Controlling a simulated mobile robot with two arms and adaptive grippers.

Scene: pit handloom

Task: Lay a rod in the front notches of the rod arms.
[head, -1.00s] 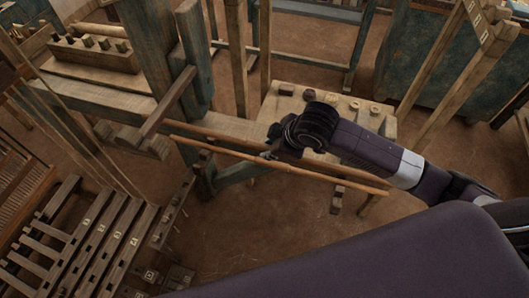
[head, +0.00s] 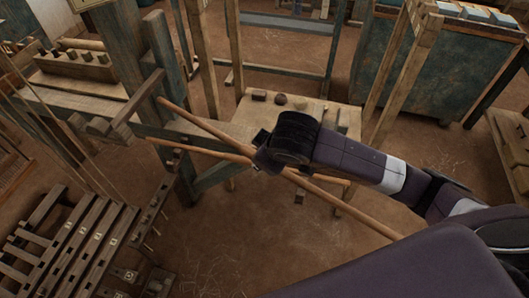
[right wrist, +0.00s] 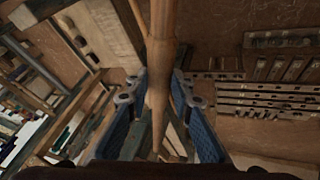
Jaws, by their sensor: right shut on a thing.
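My right gripper (head: 268,160) is shut on a long light-brown rod (head: 365,220), which slants from upper left to lower right. In the right wrist view the rod (right wrist: 161,40) runs between the blue-padded fingers (right wrist: 160,100). A second rod (head: 190,147) lies lower on the left and passes behind the gripper. A short wooden arm (head: 138,105), perhaps a rod arm, juts from the loom post at the left; the held rod's far end shows close to its upper end. I cannot make out its notches or any contact. My left gripper is not in view.
A pale bench (head: 240,113) with small pieces on it stands behind the gripper. Slatted treadles (head: 75,240) lie at lower left. A teal chest (head: 420,75) and slanted posts stand at upper right. Floor is open below the rods.

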